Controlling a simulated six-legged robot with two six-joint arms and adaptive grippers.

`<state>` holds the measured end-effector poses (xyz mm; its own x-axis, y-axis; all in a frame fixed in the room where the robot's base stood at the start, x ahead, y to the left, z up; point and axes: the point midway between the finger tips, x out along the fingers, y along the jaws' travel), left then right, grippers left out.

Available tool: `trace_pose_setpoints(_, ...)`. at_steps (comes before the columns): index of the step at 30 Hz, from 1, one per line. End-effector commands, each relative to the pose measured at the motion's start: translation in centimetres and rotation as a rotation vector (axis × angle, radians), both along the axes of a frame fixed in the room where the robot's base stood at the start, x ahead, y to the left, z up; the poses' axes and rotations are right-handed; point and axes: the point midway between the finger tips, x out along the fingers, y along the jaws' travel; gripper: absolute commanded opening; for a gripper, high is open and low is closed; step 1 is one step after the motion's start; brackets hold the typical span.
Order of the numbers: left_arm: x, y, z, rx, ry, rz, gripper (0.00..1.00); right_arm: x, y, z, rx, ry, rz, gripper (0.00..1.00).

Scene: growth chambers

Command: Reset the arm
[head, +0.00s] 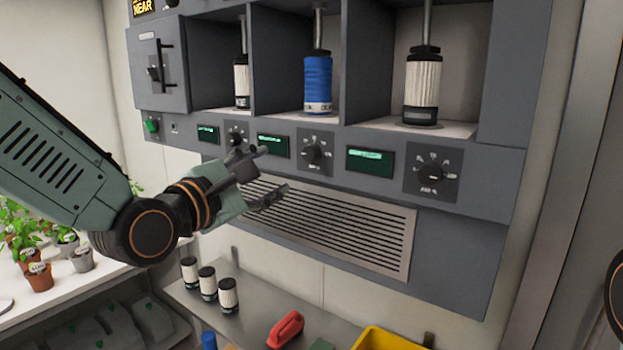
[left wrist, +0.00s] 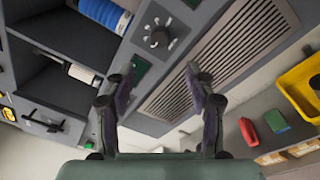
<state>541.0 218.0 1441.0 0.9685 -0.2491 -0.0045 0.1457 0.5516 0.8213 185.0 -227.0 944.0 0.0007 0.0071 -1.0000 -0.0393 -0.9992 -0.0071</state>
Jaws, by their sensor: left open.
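My left arm comes in from the left in the head view. My left gripper (head: 268,172) is open and empty in front of the grey wall unit, near the vent grille and the control knobs. In the left wrist view its two fingers (left wrist: 160,95) stand apart with nothing between them. My right gripper is not seen; only a dark rounded part shows at the right edge of the head view.
The wall unit has bays with a blue cylinder (head: 318,84) and white ones (head: 422,84). Below, a shelf holds small canisters (head: 208,283), a red object (head: 286,329) and a yellow bin (head: 388,340). Potted plants (head: 40,277) stand at left.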

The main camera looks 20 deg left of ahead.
Motion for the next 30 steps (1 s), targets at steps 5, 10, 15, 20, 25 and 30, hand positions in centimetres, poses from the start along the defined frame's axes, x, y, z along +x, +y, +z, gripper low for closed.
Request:
trace_pose_setpoints(5, 0.0, 0.0, -0.1, 0.089, -0.020, -0.001, 0.55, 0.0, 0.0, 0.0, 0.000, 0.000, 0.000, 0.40)
trace_pose_setpoints(10, 0.0, 0.3, -0.9, 0.381, -0.055, 0.008, 0.55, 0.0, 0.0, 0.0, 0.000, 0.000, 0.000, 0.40)
trace_pose_setpoints(15, -0.2, 0.7, -3.6, 0.721, -0.056, 0.000, 0.55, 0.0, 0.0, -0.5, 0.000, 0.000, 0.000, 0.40)
trace_pose_setpoints(20, -0.7, 0.8, -11.9, 1.053, 0.019, -0.079, 0.55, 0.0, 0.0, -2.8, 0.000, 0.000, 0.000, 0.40)
trace_pose_setpoints(25, -2.7, 0.9, -23.4, 1.363, 0.126, -0.245, 0.55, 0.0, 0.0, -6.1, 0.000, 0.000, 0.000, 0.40)
trace_pose_setpoints(30, -5.8, 1.0, -34.1, 1.576, 0.219, -0.447, 0.55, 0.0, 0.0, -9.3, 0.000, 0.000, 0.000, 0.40)
